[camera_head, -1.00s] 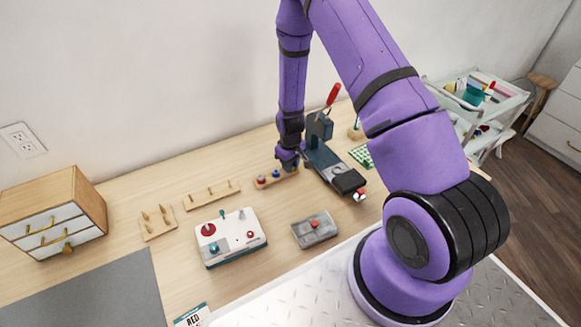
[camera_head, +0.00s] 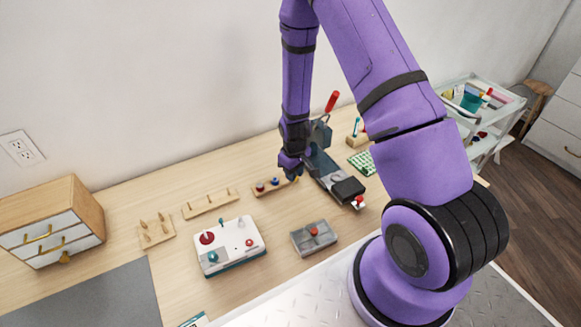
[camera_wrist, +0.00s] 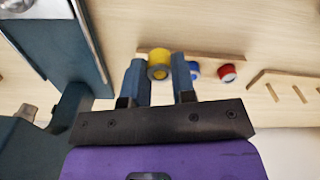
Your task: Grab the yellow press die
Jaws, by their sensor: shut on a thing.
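The yellow press die (camera_wrist: 158,64) is a small round piece between the two blue-grey fingers of my gripper (camera_wrist: 160,80) in the wrist view. My gripper is shut on it. In the head view my gripper (camera_head: 292,172) is at the right end of the wooden die rack (camera_head: 262,193), and the yellow die is mostly hidden there. A blue die (camera_head: 275,181) and a red die (camera_head: 260,187) stand on the rack beside it. They also show in the wrist view, the red die (camera_wrist: 227,73) farther right and the blue die (camera_wrist: 194,70) partly behind a finger.
The dark press (camera_head: 325,165) with a red handle (camera_head: 332,101) stands close on the right of my gripper.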

